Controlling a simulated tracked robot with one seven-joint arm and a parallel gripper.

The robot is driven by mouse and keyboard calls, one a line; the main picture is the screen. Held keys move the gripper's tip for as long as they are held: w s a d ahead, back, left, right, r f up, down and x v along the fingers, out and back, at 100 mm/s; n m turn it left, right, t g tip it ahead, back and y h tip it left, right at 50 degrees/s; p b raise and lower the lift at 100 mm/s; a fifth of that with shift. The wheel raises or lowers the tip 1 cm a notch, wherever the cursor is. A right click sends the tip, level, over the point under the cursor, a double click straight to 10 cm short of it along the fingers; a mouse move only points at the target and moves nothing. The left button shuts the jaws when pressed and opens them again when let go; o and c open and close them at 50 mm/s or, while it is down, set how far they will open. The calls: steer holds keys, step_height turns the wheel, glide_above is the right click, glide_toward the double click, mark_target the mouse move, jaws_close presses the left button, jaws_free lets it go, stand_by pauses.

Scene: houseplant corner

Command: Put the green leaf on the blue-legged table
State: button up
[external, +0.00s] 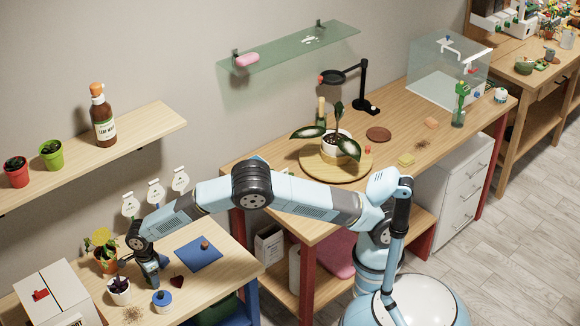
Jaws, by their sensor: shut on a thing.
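The blue-legged table (232,262) stands at the lower left, with a light wooden top. My gripper (155,284) points down low over this table, just above and behind a small blue-topped pot (162,301). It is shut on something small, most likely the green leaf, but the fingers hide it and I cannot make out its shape. I see no loose green leaf elsewhere. Whether the held thing touches the tabletop cannot be told.
A dark red leaf (177,281) and a blue mat (198,253) lie right of my gripper. A speckled pot (119,291), a terracotta pot (106,262) and a white box (52,297) stand left. The tabletop's right end is clear. The red-legged table (285,205) stands behind.

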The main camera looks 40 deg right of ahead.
steer(key=o, duration=1)
step_height(320, 180, up, 12)
steer(key=shift+r, duration=0.15)
